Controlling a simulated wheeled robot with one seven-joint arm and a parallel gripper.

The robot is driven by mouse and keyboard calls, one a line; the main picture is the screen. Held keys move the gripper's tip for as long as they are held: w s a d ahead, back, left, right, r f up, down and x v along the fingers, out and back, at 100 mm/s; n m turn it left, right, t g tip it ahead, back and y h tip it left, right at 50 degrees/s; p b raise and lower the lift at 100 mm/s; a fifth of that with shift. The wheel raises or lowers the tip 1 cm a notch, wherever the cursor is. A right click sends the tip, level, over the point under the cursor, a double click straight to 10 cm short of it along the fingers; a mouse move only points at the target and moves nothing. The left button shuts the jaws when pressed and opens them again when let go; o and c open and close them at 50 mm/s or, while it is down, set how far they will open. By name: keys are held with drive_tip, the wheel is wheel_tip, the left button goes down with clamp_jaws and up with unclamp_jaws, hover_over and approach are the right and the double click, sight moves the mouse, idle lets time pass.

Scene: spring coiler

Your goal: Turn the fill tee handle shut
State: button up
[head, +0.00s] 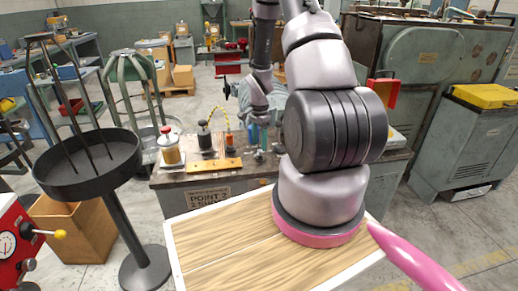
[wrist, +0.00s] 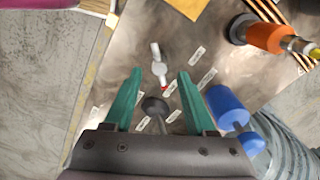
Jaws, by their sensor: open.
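My gripper (wrist: 153,90) is open, with its two green fingers pointing at the bench top and nothing held between them. A dark round knob on a thin grey stem (wrist: 155,106) shows between the fingers. In the head view my arm reaches down to the bench, and the small parts at my gripper (head: 260,132) are too small to read.
A blue cylinder (wrist: 226,104) stands close to the right finger. An orange and black cylinder (wrist: 268,37) lies at upper right. On the bench, a jar with amber contents (head: 171,152) and a yellow plate (head: 214,166) sit left of my gripper. A black round stand (head: 90,165) is at left.

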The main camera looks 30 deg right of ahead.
sight(259, 150)
drive_tip(key=shift+f, duration=1.6)
drive_tip(key=shift+c, duration=0.3)
clamp_jaws()
